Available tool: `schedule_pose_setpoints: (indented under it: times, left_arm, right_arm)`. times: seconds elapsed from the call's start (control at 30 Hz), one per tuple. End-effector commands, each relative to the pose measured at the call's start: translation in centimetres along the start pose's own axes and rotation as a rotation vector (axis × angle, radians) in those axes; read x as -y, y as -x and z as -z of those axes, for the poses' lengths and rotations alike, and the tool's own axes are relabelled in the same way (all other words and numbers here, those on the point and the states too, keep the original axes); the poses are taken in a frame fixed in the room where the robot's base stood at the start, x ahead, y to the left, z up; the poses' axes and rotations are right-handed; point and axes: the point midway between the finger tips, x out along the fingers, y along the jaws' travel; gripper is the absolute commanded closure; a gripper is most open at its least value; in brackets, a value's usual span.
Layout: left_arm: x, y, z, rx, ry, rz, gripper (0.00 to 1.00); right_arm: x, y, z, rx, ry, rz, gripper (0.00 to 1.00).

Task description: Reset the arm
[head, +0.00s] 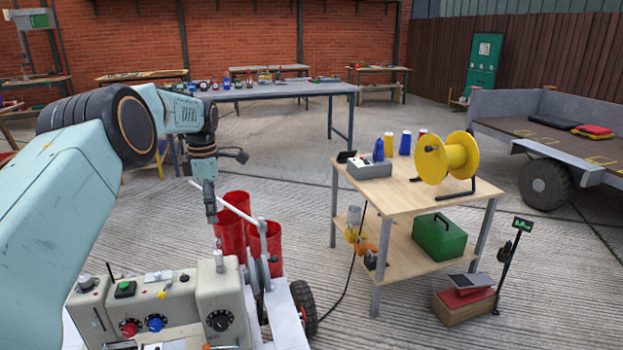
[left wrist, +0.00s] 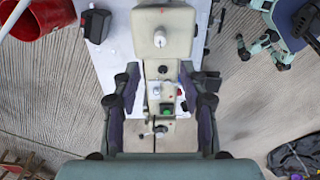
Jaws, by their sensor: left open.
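My left arm reaches in from the left of the head view, with its teal links bent downward at the wrist. My left gripper (head: 210,203) hangs pointing down above the cream control unit, near the red cylinders. In the left wrist view the two dark fingers of the gripper (left wrist: 162,85) are spread apart. The cream control box (left wrist: 163,32) shows between and beyond them, and nothing is held. My right gripper is not recognizable in either view.
Close by are the control unit (head: 190,302) with knobs and several red cylinders (head: 262,242) on a wheeled cart. A wooden table (head: 412,194) holds a yellow reel (head: 447,157). A trailer (head: 560,125) stands right. Open concrete floor lies between the tables.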

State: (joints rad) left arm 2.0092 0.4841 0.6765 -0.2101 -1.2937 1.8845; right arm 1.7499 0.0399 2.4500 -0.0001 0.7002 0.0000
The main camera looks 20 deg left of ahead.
Motion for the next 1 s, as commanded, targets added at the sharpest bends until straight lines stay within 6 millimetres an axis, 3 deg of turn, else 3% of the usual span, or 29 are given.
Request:
schedule_pose_setpoints:
  times: [0.17,0.27,0.37,0.5,0.7,0.83,1.0]
  left_arm:
    - [0.3,-1.0,-0.5,-0.001,-0.034,0.002,0.56]
    - [1.5,-4.0,-2.0,0.000,-0.149,0.006,0.56]
    - [3.9,-8.7,-4.1,0.006,-0.337,0.006,0.56]
    - [8.4,-15.2,-6.3,0.022,-0.607,0.002,0.56]
    - [16.6,-22.8,-7.3,0.042,-0.971,-0.002,0.56]
    - [22.8,-26.5,-6.7,0.053,-1.198,-0.005,0.56]
    - [31.1,-29.5,-4.5,0.058,-1.487,-0.008,0.56]
  right_arm:
    - [0.0,0.0,0.0,0.000,0.000,0.000,0.60]
    - [0.0,0.0,0.0,0.000,0.000,0.000,0.60]
    - [0.0,0.0,0.0,0.000,0.000,0.000,0.60]
    - [0.0,0.0,0.0,0.000,0.000,0.000,0.60]
    - [0.0,0.0,0.0,0.000,0.000,0.000,0.60]
    - [0.0,0.0,0.0,0.000,0.000,0.000,0.60]
    - [0.0,0.0,0.0,0.000,0.000,0.000,0.60]
